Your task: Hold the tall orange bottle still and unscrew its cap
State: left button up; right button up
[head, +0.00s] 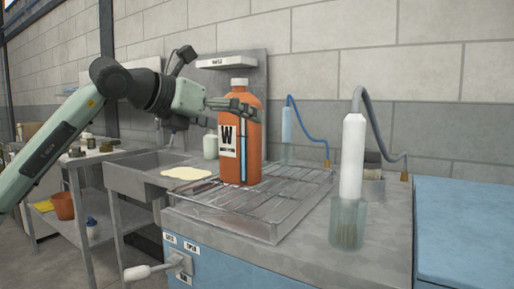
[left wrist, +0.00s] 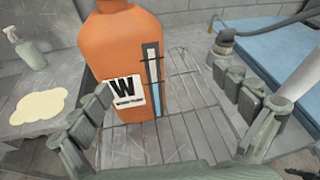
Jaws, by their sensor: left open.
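The tall orange bottle (head: 254,150) stands upright on a metal grate, with a W label and a blue level strip on its front. Its white cap (head: 240,83) is on top in the head view. The left wrist view shows the bottle's body (left wrist: 112,50), with the top cut off by the frame. My left gripper (head: 240,107) is at the bottle's upper body, below the cap. In the left wrist view its fingers (left wrist: 165,85) are spread wide, with the bottle ahead and nearer the left finger. Whether they touch it cannot be told. My right gripper is out of view.
The grate (head: 225,204) lies on a grey bench. A white bottle with a curved hose (head: 352,160) stands in a clear cup to the right. A pale yellow patch (head: 187,173) lies left of the bottle, near a spray bottle (left wrist: 24,48). A lever (head: 150,270) juts from the bench front.

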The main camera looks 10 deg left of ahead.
aim_at(240, 119)
pick_arm(q)
jog(key=a+y, duration=0.1)
jog(key=w+a+r+y, duration=0.1)
jog(key=shift+w+a+t, duration=0.1)
jog(key=shift+a+t, duration=0.25)
jog(key=shift+t, duration=0.05)
jog(key=shift+w+y, duration=0.3)
jog(key=shift+w, duration=0.05)
jog(key=x, duration=0.2)
jog(key=p+x, duration=0.1)
jog(key=x, duration=0.3)
jog(key=shift+w+d+r, duration=0.1)
jog(key=shift+w+d, duration=0.05)
jog(key=shift+w, duration=0.3)
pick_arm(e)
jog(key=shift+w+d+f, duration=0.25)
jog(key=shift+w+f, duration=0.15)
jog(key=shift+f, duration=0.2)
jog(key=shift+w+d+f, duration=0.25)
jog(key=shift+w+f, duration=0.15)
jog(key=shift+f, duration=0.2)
pick_arm(q)
jog(key=shift+c, duration=0.6)
jog(key=c, duration=1.4)
jog(key=shift+r, duration=0.2)
jog(key=shift+c, duration=0.6)
jog(key=shift+r, duration=0.1)
